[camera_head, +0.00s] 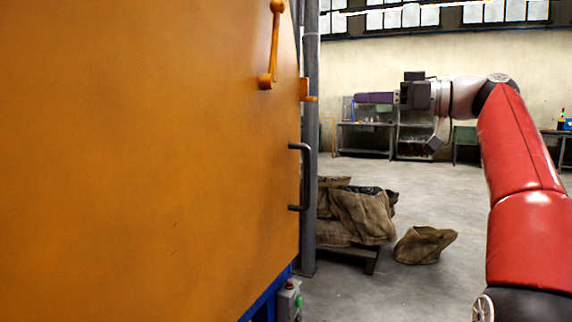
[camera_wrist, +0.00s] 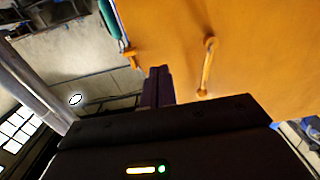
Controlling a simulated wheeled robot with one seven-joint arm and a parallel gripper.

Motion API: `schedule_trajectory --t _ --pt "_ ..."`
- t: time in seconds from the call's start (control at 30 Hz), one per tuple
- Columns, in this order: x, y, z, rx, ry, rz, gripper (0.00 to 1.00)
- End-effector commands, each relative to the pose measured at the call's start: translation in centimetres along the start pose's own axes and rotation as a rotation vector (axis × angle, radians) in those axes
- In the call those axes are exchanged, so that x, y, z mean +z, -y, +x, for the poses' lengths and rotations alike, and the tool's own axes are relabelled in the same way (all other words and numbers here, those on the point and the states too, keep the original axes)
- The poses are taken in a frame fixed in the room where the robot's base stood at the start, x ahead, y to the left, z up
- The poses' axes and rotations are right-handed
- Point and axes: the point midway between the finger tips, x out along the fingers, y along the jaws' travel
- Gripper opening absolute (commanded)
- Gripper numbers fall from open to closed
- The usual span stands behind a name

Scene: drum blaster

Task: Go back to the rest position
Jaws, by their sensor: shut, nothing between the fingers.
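My gripper (camera_head: 373,98) is at the end of my raised red arm, in the right half of the head view. Its purple fingers point left and are shut with nothing between them. In the wrist view the fingers (camera_wrist: 158,87) also show together, in front of the orange machine door. The large orange door (camera_head: 150,170) fills the left of the head view. It has an orange lever handle (camera_head: 273,45) near the top and a dark bar handle (camera_head: 305,177) at its right edge. The lever also shows in the wrist view (camera_wrist: 207,67). My gripper appears apart from both handles.
Brown sacks (camera_head: 360,214) stand on a pallet (camera_head: 345,256) behind a grey post (camera_head: 310,130). Another sack (camera_head: 424,244) lies on the floor. A small box with a green button (camera_head: 289,300) sits below the door. Workbenches (camera_head: 366,125) line the back wall. Floor right of the sacks is clear.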

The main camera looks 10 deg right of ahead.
Motion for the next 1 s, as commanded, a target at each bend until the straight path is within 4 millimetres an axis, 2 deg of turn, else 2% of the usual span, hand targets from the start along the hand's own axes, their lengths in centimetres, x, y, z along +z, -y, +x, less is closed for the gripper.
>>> schedule_trajectory --t 0.07,0.17,0.2,0.3,0.43,0.53,0.63,0.8,0.9,1.0 --pt "0.7 0.5 1.8 0.007 0.038 0.040 0.00" --pt "3.0 1.6 5.3 0.049 0.139 0.143 0.00" --pt "4.4 2.4 6.9 0.074 0.193 0.194 0.00" --pt "8.8 4.8 10.0 0.168 0.341 0.318 0.00" --pt "15.2 8.6 11.2 0.310 0.516 0.443 0.00" --pt "20.2 11.9 10.4 0.427 0.631 0.507 0.00" --pt "25.2 15.2 8.3 0.542 0.731 0.546 0.00" --pt "33.9 20.5 3.0 0.717 0.860 0.566 0.00" --pt "38.5 22.9 -0.2 0.790 0.911 0.556 0.00" --pt "42.1 24.7 -2.6 0.835 0.944 0.541 0.00"
